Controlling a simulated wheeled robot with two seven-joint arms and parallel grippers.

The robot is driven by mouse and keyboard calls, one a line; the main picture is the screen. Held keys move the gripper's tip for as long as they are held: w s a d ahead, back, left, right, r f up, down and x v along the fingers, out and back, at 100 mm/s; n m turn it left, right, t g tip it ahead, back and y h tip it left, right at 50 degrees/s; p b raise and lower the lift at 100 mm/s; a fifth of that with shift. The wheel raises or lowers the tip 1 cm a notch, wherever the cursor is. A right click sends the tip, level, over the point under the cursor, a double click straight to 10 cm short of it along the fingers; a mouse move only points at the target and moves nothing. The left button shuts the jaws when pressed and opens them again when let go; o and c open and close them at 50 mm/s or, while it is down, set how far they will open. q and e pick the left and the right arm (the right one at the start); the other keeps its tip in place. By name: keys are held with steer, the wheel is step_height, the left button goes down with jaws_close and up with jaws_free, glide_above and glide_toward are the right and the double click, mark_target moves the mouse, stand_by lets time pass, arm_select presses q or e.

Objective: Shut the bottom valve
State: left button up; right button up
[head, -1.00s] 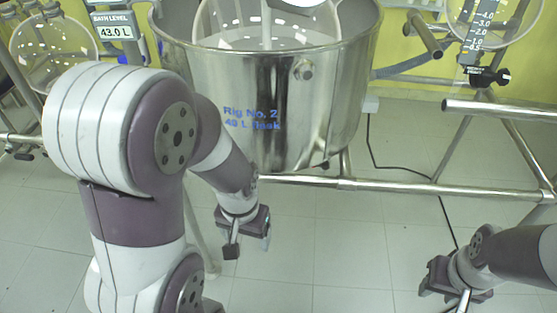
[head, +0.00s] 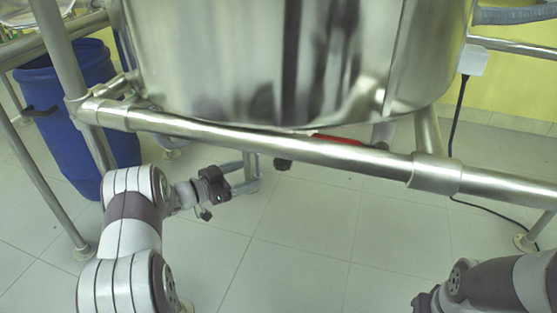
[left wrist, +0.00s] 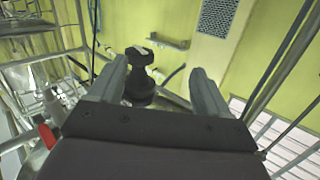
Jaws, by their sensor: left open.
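The steel vessel (head: 270,60) fills the top of the head view. Under it a red lever (head: 338,139) shows just above the frame bar, with a dark fitting (head: 283,163) to its left below the bar. The valve body is mostly hidden. My left gripper (head: 252,174) is open and empty, low under the vessel and left of the dark fitting. In the left wrist view a black fitting (left wrist: 139,75) shows between the spread fingers (left wrist: 158,80), apparently beyond them. A red piece (left wrist: 47,136) lies at lower left. My right gripper (head: 425,302) is partly cut off at the bottom edge.
A steel frame bar (head: 240,138) crosses in front of the vessel's bottom, above my left gripper. A frame leg (head: 62,70) and a blue drum (head: 65,90) stand at left. A black cable (head: 455,125) hangs at right.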

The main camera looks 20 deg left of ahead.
mark_target(287, 161)
arm_select(q)
steer(key=w+d+b, duration=0.2)
steer(key=d+b, duration=0.1)
steer(key=w+d+r+h+b, duration=0.1)
steer(key=w+d+b, duration=0.1)
steer(key=d+b, duration=0.1)
steer(key=w+d+h+b, duration=0.1)
steer(key=w+d+b, duration=0.1)
steer(key=w+d, duration=0.1)
steer(key=shift+d+r+g+b, duration=0.15)
steer(key=shift+d+r+b, duration=0.05)
steer(key=shift+d, duration=0.2)
steer(key=shift+d+r+g+b, duration=0.15)
steer(key=shift+d+b, duration=0.05)
steer(key=shift+d, duration=0.2)
steer(key=shift+d+r, duration=0.1)
steer(key=shift+d, duration=0.05)
steer(key=shift+w+r, duration=0.1)
steer(key=shift+c, duration=0.3)
steer(key=c, duration=0.9)
